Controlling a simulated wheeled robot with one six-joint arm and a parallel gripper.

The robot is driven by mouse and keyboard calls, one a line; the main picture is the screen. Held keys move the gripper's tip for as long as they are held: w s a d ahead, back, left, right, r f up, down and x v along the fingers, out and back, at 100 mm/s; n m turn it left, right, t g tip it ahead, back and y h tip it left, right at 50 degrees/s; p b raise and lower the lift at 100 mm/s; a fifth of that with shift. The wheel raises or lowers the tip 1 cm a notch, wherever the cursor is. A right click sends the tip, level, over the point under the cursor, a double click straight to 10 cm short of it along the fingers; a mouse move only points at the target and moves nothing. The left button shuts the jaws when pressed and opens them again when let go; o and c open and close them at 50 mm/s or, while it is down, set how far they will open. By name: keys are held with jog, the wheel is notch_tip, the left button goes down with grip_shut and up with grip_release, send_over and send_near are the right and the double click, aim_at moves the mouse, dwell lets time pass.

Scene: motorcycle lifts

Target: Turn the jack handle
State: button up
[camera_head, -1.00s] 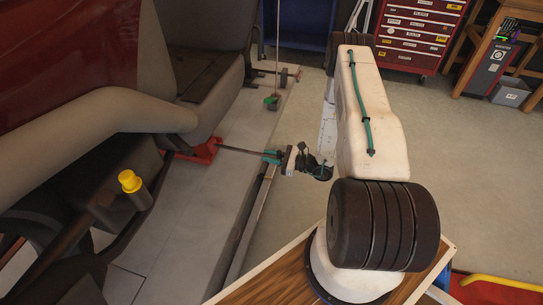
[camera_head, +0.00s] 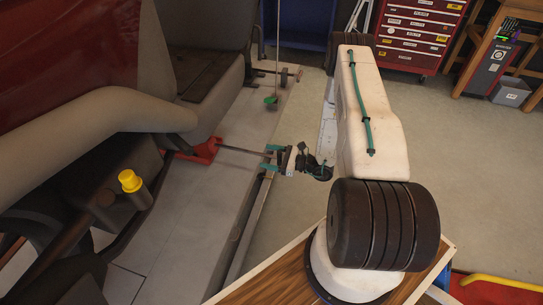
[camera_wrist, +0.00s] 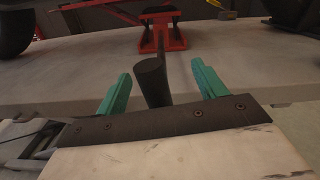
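The red jack (camera_head: 204,152) stands on the grey lift platform under the motorcycle, and it also shows at the top of the wrist view (camera_wrist: 162,36). Its dark jack handle (camera_head: 240,150) reaches out to the right toward my gripper (camera_head: 269,157). In the wrist view the handle's thick round end (camera_wrist: 152,82) lies between the two green fingers of my gripper (camera_wrist: 161,70). It is nearer the left finger, with gaps on both sides. My gripper is open and not clamped on the handle.
The lift platform (camera_head: 190,205) has a raised edge below my gripper. The motorcycle's body (camera_head: 80,130) and a yellow-capped part (camera_head: 130,181) overhang it on the left. A red tool cabinet (camera_head: 415,35) and a wooden bench stand at the back right. Grey floor lies clear between.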

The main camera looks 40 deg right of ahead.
aim_at(279, 158)
jog(key=shift+d, duration=0.1)
jog(key=shift+s+d, duration=0.25)
jog(key=shift+s, duration=0.1)
jog(key=v, duration=0.6)
jog(key=shift+s+d, duration=0.2)
jog(key=shift+s, duration=0.15)
jog(key=shift+d, duration=0.15)
jog(key=c, duration=0.4)
jog(key=d+n+g+y, duration=0.1)
jog(key=s+d+n+g+y, duration=0.1)
jog(key=d, duration=0.1)
jog(key=shift+s, duration=0.1)
jog(key=shift+c, duration=1.2)
jog(key=shift+y, duration=0.3)
jog(key=shift+x, duration=3.75)
jog(key=shift+s, duration=0.1)
grip_shut()
